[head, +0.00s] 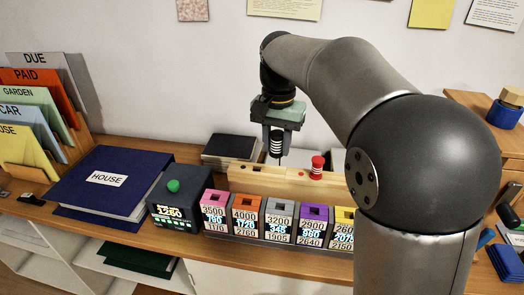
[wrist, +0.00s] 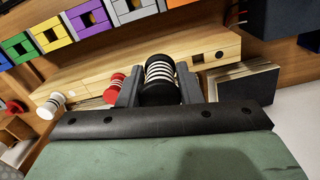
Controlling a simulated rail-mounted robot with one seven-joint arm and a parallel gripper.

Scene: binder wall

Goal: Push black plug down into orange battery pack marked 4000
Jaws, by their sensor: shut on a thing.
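The black plug (head: 277,147) has white rings and a thin tip pointing down. My gripper (head: 277,138) is shut on it and holds it upright above the wooden rack. In the wrist view the plug (wrist: 160,80) sits between both fingers of my gripper (wrist: 159,88). The orange battery pack (head: 247,203), marked 4000, stands second from the left in the pack row, in front of and left of the plug. Its top socket looks dark and empty. In the wrist view only a sliver of the orange pack (wrist: 162,4) shows at the top edge.
The wooden rack (head: 250,178) lies behind the packs. A red plug (head: 317,166) stands in it; a white plug (wrist: 50,106) shows beyond it. Pink (head: 214,200), grey (head: 280,210) and purple (head: 314,214) packs flank the orange one. A dark box with a green button (head: 173,187) stands left.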

